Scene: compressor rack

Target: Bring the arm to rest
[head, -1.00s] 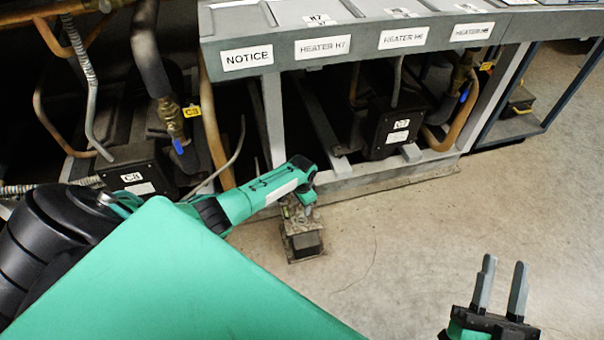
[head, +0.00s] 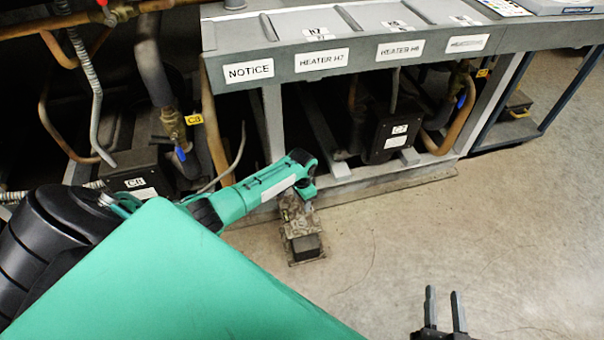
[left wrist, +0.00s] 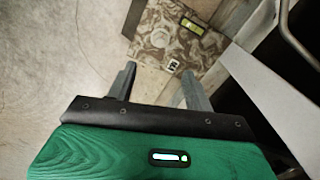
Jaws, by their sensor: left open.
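My left arm (head: 245,197) comes in from the left in the head view, green with black joints. Its wrist end hangs in front of the rack. In the left wrist view my left gripper (left wrist: 158,80) is open, with nothing between its fingers. A camouflage-patterned piece (left wrist: 175,40) with a yellow-green label lies beyond the fingertips. It also shows below the wrist in the head view (head: 299,220); I cannot tell the gap. My right gripper (head: 444,296) shows at the bottom edge of the head view, its two grey fingers apart and empty. Its body is cut off.
The grey rack (head: 225,40) with NOTICE and HEATER labels stands ahead. Compressor C8 (head: 137,178) and compressor C7 (head: 390,135) sit low, among copper pipes. A blue-legged table (head: 570,90) stands at the right. The floor (head: 480,220) is clear at centre right.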

